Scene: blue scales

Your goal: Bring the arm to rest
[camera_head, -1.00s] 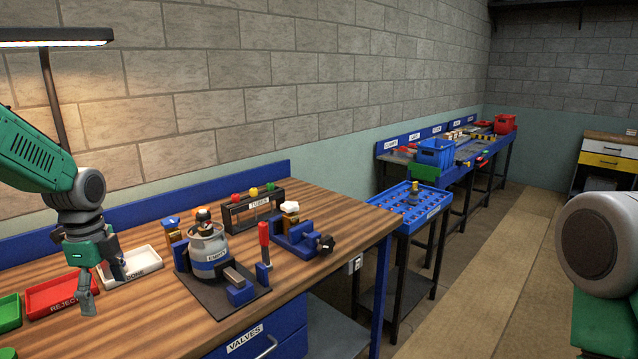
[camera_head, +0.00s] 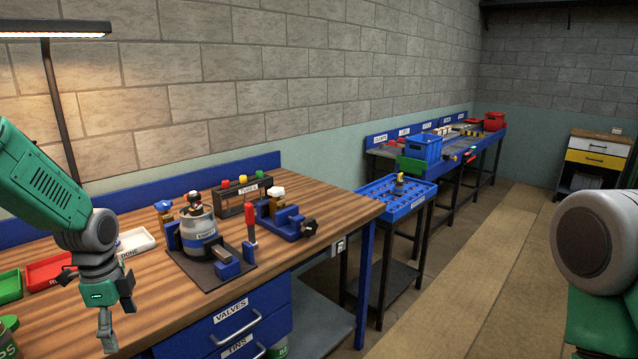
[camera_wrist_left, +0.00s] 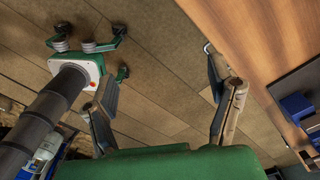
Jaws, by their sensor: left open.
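My left arm comes in from the left in the head view. My left gripper (camera_head: 119,322) hangs fingers down at the front edge of the wooden workbench (camera_head: 330,208). It is open and empty; in the left wrist view its fingers (camera_wrist_left: 165,100) stand wide apart with bare floor between them. My right arm shows only as a grey and green part at the right edge of the head view; its gripper is outside that view.
On the bench are a red tray (camera_head: 45,273), a white tray (camera_head: 137,243), a green tray (camera_head: 9,286), a grey canister (camera_head: 198,234) on a dark fixture, and a blue clamp (camera_head: 286,223). A blue rack cart (camera_head: 372,205) stands beyond. Drawers (camera_head: 236,317) sit below the bench.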

